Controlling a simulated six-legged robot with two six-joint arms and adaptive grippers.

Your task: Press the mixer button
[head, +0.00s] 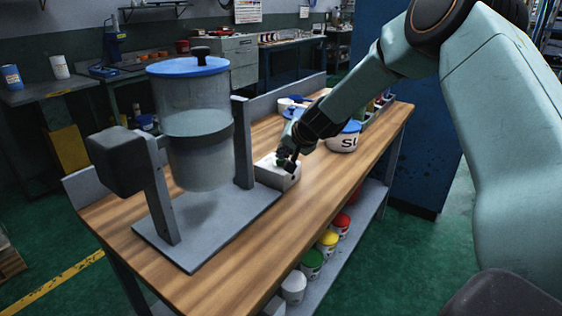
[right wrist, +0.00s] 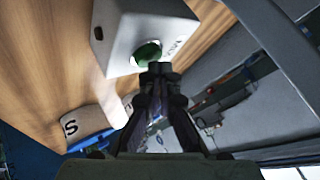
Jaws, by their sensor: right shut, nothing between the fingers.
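The mixer (head: 200,120) stands on the wooden bench, a clear drum with a blue lid held in a grey frame. Its control box (head: 277,173) is a small white block at the right of the frame's base plate. A green button (right wrist: 147,54) is on the box face in the right wrist view. My right gripper (head: 285,162) is shut and empty, with its fingertips right at the button. In the right wrist view the fingertips (right wrist: 158,70) overlap the button's lower edge; I cannot tell whether they touch it or whether it is pressed in. My left gripper is not in view.
A white tub with a blue rim (head: 343,139) stands on the bench behind my right gripper, with more containers beyond. Several paint pots, one yellow (head: 328,240), sit on the shelf below. The bench front (head: 225,275) is clear.

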